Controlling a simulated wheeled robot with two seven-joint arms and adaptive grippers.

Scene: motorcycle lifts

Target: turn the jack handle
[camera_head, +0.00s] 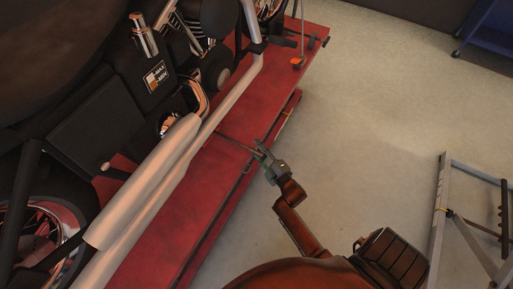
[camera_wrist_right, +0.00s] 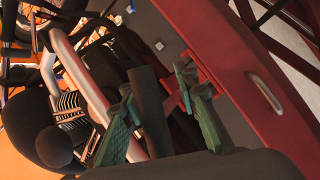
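A thin dark rod (camera_head: 234,142), which looks like the jack handle, crosses the edge of the red lift (camera_head: 152,254) and ends close to my right gripper. My right gripper (camera_head: 262,151) is at the lift's right side, beside that rod's end. In the right wrist view its green fingers (camera_wrist_right: 153,80) stand apart. A dark, wide bar (camera_wrist_right: 148,100) shows between or behind them; I cannot tell whether it is the handle or whether they touch it. My left gripper is not in view.
A motorcycle with a long pale exhaust pipe (camera_head: 150,185) stands on the lift. An orange piece (camera_head: 297,62) sits near the lift's far end. A grey metal frame (camera_head: 439,220) stands at the right. The floor (camera_head: 370,110) between is clear.

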